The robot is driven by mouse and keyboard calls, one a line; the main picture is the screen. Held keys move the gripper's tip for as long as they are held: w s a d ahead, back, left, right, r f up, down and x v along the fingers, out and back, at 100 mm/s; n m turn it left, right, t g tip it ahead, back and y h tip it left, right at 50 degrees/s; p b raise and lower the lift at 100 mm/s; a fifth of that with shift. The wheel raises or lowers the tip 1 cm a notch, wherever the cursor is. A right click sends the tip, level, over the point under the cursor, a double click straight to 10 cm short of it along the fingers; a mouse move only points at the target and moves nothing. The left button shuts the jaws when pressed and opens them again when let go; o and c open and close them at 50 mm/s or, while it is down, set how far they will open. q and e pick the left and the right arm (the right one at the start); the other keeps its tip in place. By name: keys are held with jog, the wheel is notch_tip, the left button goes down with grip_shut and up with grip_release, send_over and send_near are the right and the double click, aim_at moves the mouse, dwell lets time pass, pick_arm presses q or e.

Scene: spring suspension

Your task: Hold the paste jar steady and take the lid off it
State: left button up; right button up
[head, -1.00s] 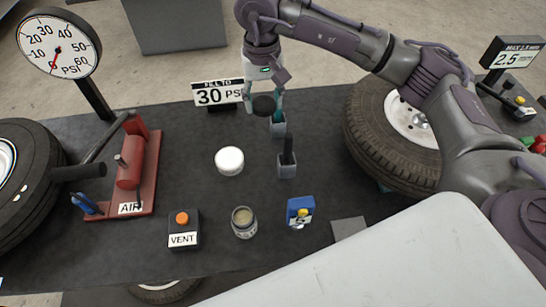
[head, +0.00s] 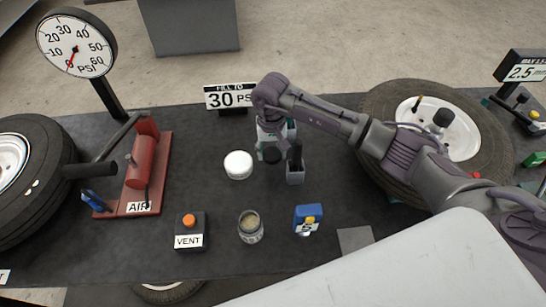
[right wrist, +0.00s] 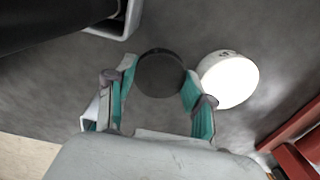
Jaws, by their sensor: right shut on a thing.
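The paste jar (head: 250,228) stands upright on the dark table in the head view, its top open and pale contents showing. My right gripper (head: 271,153) is behind it, shut on a round black lid (head: 272,156). In the right wrist view the lid (right wrist: 160,73) sits between the two teal fingers (right wrist: 158,90). The lid is low over the table; I cannot tell whether it touches it. My left gripper is not in view, and nothing holds the jar.
A white round tub (head: 238,165) is close beside the lid. A grey holder with a black handle (head: 295,172) stands right of it. A vent box (head: 190,232) and a blue item (head: 308,219) flank the jar. A tyre (head: 400,98) lies at right.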

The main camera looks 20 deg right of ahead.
aim_at(272, 166)
notch_tip(272, 166, down, 4)
jog(key=shift+r+p, duration=0.1)
jog(key=shift+p, duration=0.4)
jog(key=shift+f+b, duration=0.35)
jog(key=o, duration=1.3)
jog(key=shift+r, duration=0.1)
